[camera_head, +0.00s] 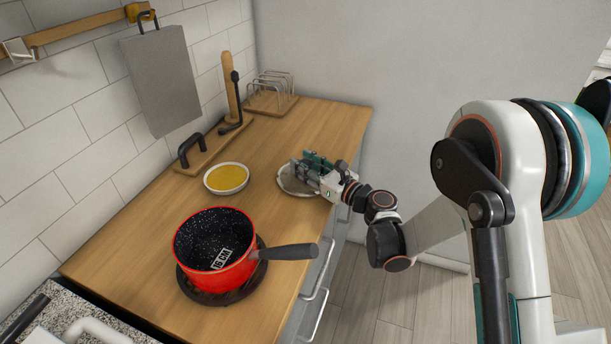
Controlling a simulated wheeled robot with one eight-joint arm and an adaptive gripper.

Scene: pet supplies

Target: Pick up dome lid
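A pale, round, shiny piece, which looks like the dome lid (284,184), lies on the wooden counter right of the yellow-filled bowl. My gripper (301,168) reaches in from the right, low over this piece, and covers much of its top and right side. The teal and dark fingers point left. Whether they touch the lid or close on any part of it is hidden at this size.
A red pot (215,262) stands on a dark round trivet, its handle pointing right. A white bowl (226,190) with yellow contents is left of my gripper. A wooden stand and wire rack (270,92) are behind. The wooden counter (335,120) is clear beyond my gripper.

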